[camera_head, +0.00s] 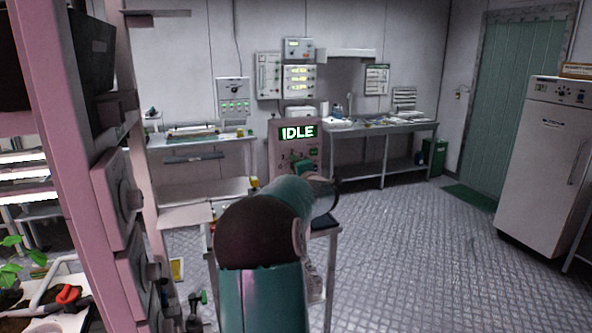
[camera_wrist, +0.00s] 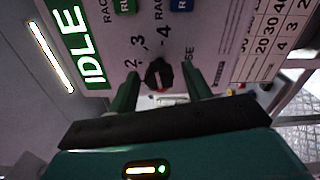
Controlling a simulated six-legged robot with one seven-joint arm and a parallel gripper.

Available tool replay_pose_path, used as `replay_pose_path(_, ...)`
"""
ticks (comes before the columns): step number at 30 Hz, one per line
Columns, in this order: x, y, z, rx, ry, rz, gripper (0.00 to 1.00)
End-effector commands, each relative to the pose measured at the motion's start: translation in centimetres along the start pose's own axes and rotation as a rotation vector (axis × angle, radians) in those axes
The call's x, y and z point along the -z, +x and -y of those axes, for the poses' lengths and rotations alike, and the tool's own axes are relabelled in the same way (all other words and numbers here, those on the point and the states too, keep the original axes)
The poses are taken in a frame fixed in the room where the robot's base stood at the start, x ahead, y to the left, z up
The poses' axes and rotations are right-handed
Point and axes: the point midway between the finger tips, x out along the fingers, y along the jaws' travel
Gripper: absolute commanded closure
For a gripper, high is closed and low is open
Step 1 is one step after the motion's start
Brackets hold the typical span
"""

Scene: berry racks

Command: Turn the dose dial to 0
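The dose dial (camera_wrist: 158,74) is a small black knob on a pale control panel (camera_wrist: 205,45). In the wrist view the panel appears turned sideways, with the numbers 2, 3 and 4 beside the dial; the 0 is not readable and the dial's exact setting is unclear. My gripper (camera_wrist: 159,84) is open, with one green finger on each side of the dial. I cannot tell whether they touch it. In the head view the panel (camera_head: 285,147) shows a lit IDLE display (camera_head: 298,132), and my gripper (camera_head: 304,168) is in front of it, hiding the dial.
Metal benches (camera_head: 383,127) stand behind. A pink rack frame (camera_head: 62,130) stands close on the left. The floor to the right (camera_head: 430,260) is clear.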

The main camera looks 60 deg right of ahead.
Motion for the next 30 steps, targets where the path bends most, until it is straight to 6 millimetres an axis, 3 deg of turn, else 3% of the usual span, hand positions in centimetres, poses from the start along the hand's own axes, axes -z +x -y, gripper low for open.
replay_pose_path(7,-0.1,-0.2,0.0,0.0,0.001,0.001,0.51)
replay_pose_path(11,-0.1,-1.5,-0.1,0.0,0.002,0.003,0.51)
replay_pose_path(24,0.0,-10.6,-0.1,-0.002,0.003,0.001,0.51)
replay_pose_path(30,0.0,-13.3,-0.1,-0.001,0.001,0.001,0.51)
